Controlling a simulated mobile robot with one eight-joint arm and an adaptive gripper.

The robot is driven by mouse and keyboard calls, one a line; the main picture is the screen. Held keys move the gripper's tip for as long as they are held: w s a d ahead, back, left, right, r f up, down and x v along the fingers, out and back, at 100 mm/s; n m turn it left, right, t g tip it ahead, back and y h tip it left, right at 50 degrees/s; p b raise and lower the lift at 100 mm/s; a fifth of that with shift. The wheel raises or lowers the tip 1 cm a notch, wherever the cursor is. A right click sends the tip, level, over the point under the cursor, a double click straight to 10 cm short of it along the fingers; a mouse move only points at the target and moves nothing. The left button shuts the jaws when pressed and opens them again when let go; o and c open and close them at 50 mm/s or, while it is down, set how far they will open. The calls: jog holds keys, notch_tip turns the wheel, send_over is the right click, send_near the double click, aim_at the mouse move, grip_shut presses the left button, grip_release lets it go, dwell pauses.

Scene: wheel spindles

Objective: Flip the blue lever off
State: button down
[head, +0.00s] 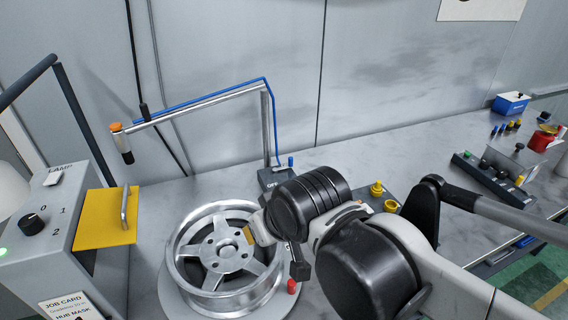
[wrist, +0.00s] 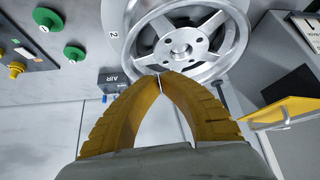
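The blue lever (head: 290,162) stands up at the back of a small dark box (head: 268,179) behind the wheel, at the foot of a grey post. In the wrist view, the box labelled AIR (wrist: 112,79) lies left of my fingers, with a small blue bit (wrist: 104,99) at its edge. The lever's exact position is too small to tell. My gripper (wrist: 161,74) has its yellow fingertips together with nothing visible between them. In the head view it is over the right side of the wheel, in front of and apart from the lever.
A silver spoked wheel (head: 183,252) lies on a round plate on the bench. A grey cabinet with a knob (head: 34,223) and yellow panel (head: 105,219) stands left. A post arm (head: 200,104) with blue hose spans above the wheel. Yellow fittings (head: 377,188) stand right of the box.

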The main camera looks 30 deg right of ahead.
jog(key=w+d+r+m+g+p, duration=0.1)
jog(key=w+d+r, duration=0.25)
jog(key=w, duration=0.35)
jog(key=w+d+r+h+p, duration=0.1)
jog(key=w+d+r+p, duration=0.1)
jog(key=w+d, duration=0.4)
jog(key=w+d+r+m+g+p, duration=0.1)
jog(key=w+d+r, duration=0.15)
jog(key=w, duration=0.65)
jog(key=w+d+f+m+p, duration=0.1)
jog(key=w+d+f, duration=0.5)
jog(key=d, duration=0.4)
jog(key=w+d+f+m+g+p, duration=0.1)
jog(key=w+d+f+p, duration=0.1)
jog(key=w+d+f, duration=0.5)
jog(key=w+d, duration=0.1)
jog(key=d, duration=0.1)
jog(key=shift+w+d+f, duration=0.15)
jog(key=shift+d+f, duration=0.1)
jog(key=shift+d, duration=0.15)
